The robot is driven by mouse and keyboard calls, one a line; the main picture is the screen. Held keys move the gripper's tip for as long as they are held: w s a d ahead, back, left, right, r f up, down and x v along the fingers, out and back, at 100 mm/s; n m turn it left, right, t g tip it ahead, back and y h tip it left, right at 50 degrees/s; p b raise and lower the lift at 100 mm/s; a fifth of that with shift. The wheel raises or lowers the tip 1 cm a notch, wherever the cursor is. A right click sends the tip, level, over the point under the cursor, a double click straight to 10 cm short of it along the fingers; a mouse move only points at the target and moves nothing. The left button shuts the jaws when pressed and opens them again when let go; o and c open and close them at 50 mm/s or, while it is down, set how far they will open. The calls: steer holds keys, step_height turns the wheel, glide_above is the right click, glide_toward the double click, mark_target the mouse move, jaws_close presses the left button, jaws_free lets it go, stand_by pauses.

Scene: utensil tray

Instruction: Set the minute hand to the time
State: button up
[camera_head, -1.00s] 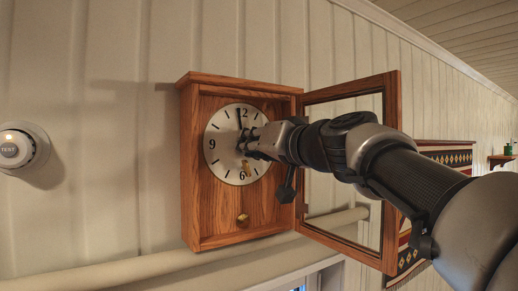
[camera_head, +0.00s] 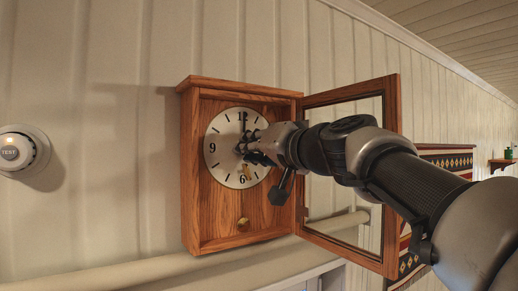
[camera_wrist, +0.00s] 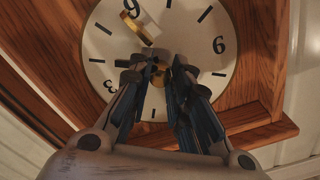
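A wooden wall clock (camera_head: 190,160) hangs with its glazed door (camera_head: 392,150) swung open to the right. Its white face (camera_head: 222,135) shows a dark hand (camera_head: 244,122) pointing up at the 12. A gold piece (camera_head: 246,172) shows low on the face, towards the 6. My gripper (camera_head: 250,148) is at the face centre and hides its right part. In the wrist view, the face (camera_wrist: 190,20) appears turned. The fingers of my gripper (camera_wrist: 158,74) are apart, either side of the gold hub (camera_wrist: 155,68). I cannot tell whether they touch a hand.
A gold pendulum disc (camera_head: 243,223) hangs in the case below the face. The open door stands close around my arm. A pipe (camera_head: 120,275) runs along the wall below the clock. A round white device marked TEST (camera_head: 20,150) is on the wall at left.

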steer(key=o, duration=0.4)
steer(key=v, duration=1.2)
